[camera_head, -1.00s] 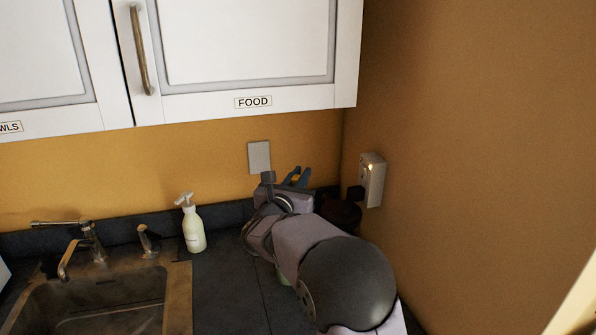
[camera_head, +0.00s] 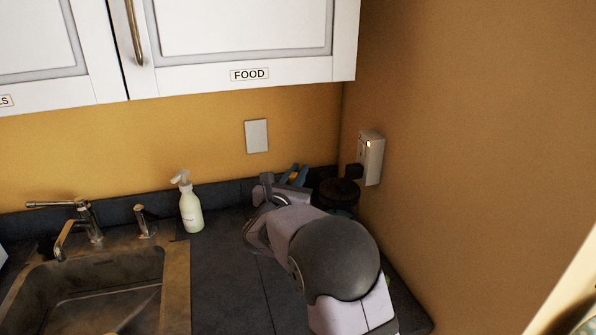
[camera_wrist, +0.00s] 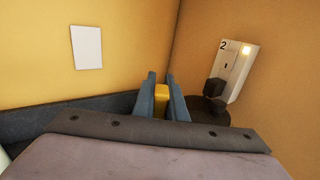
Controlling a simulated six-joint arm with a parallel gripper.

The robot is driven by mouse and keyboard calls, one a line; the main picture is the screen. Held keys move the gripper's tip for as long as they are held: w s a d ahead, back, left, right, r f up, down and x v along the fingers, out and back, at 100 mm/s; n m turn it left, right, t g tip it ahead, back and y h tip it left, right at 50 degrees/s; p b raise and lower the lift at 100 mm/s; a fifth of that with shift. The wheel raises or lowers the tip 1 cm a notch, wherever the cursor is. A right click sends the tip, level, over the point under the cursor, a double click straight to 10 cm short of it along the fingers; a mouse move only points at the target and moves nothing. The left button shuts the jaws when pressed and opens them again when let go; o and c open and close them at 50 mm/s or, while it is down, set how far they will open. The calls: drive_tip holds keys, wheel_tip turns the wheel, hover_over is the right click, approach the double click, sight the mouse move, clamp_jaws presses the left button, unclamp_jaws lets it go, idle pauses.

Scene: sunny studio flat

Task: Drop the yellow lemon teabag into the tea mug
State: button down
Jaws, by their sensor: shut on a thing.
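My gripper (camera_head: 294,175) is near the back right corner of the dark counter, in front of the yellow wall. In the wrist view my gripper (camera_wrist: 162,98) is shut on a small yellow thing, which looks like the yellow lemon teabag (camera_wrist: 161,103), held between its two blue-grey fingers. In the head view a trace of yellow shows between the fingertips. I cannot make out the tea mug in any view; my arm hides part of the counter.
A dark appliance (camera_head: 340,190) stands in the corner, right of my gripper, with a wall socket (camera_head: 370,158) above it. A soap bottle (camera_head: 190,207) stands beside the sink (camera_head: 95,285). White cupboards (camera_head: 230,40) hang above. Counter between bottle and arm is clear.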

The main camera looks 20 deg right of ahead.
sight(291, 183)
drive_tip(key=c, duration=1.7)
unclamp_jaws()
drive_tip(key=shift+s+a, duration=0.1)
drive_tip(key=b+v, duration=0.3)
drive_tip(key=v, duration=0.2)
drive_tip(key=shift+s+a, duration=0.2)
drive_tip(key=shift+s, duration=0.05)
drive_tip(key=shift+s+a, duration=0.35)
drive_tip(key=shift+s, duration=0.25)
